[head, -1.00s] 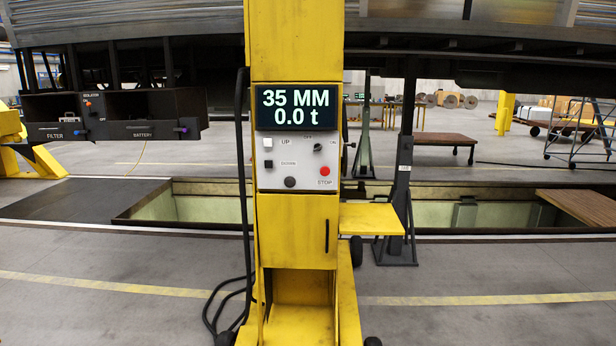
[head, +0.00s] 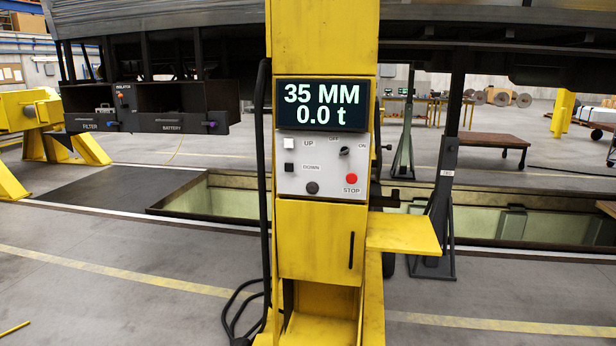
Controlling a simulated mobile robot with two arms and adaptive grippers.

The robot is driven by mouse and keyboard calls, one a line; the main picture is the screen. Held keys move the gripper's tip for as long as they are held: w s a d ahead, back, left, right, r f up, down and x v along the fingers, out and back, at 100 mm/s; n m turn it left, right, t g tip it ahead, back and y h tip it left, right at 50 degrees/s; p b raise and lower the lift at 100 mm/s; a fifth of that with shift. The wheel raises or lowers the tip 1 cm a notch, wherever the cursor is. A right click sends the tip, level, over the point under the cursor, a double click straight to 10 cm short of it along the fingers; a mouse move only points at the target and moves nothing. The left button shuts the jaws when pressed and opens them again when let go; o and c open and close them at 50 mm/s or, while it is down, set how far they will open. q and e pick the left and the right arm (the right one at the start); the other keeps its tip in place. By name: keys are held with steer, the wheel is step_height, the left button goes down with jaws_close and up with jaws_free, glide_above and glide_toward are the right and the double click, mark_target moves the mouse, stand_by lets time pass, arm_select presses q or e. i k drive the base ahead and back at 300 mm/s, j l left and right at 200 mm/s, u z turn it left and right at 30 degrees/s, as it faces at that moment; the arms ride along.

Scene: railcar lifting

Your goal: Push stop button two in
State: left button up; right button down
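The red stop button (head: 351,179) sits at the lower right of the grey control panel (head: 300,180), above the label STOP. The panel is on a yellow lifting column (head: 320,235) straight ahead. I cannot tell from this view whether the button is in or out, and I see no number on the column. The panel also has a white UP button (head: 289,143), a black DOWN button (head: 289,167), an OFF/ON switch (head: 344,151) and a dark round knob (head: 312,188). The display (head: 321,105) above reads 35 MM and 0.0 t. Neither gripper is in view.
A yellow shelf (head: 403,233) juts from the column's right side. Black cables (head: 262,200) hang at its left. An open pit (head: 215,195) lies behind, under the railcar (head: 160,22). A dark stand (head: 440,205) is at the right.

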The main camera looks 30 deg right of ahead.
mark_target(352, 178)
steer(key=i+l+u, duration=0.1)
steer(key=l, duration=0.45)
steer(key=i+l, duration=0.15)
steer(key=l, duration=0.45)
steer(key=i+l+u, duration=0.15)
steer(key=l, duration=0.4)
steer(key=k, duration=0.05)
